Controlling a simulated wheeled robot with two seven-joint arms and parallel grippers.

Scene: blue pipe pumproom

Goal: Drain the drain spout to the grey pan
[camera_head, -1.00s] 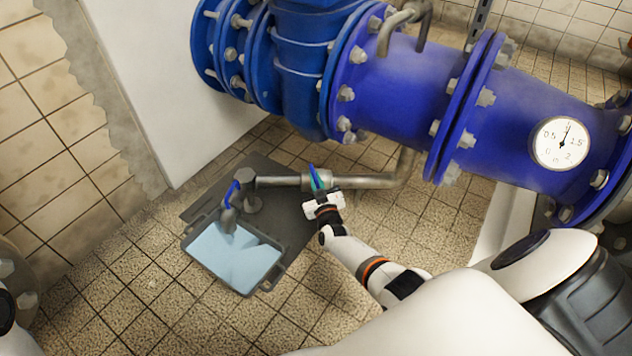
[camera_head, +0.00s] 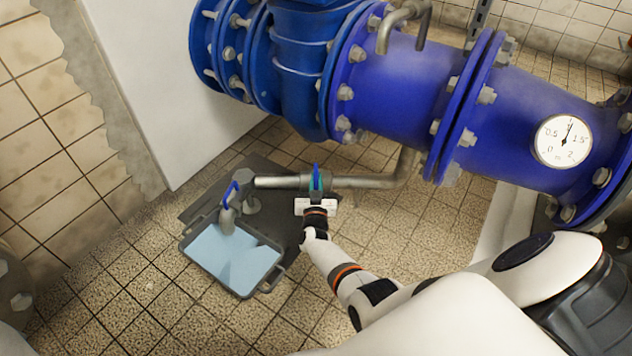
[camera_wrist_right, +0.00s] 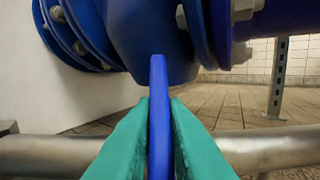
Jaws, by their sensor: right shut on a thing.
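The drain spout (camera_head: 228,217) is a grey tap with a small blue handle (camera_head: 231,192). It points down over the grey pan (camera_head: 213,273), which shows a light blue surface inside. A grey drain pipe (camera_head: 365,181) runs from the tap to the right, below the big blue pipe. My right gripper (camera_head: 316,185) is at this drain pipe, its teal fingers shut on an upright blue lever (camera_wrist_right: 159,115). In the right wrist view the lever stands between both fingers. The lever's lower end is hidden by the fingers. My left gripper is not in view.
The big blue flanged pipe (camera_head: 395,85) with a round gauge (camera_head: 563,141) crosses above my right arm. A dark mat (camera_head: 294,220) lies under the pan. A white wall block (camera_head: 165,90) stands behind left. Tiled floor in front of the pan is clear.

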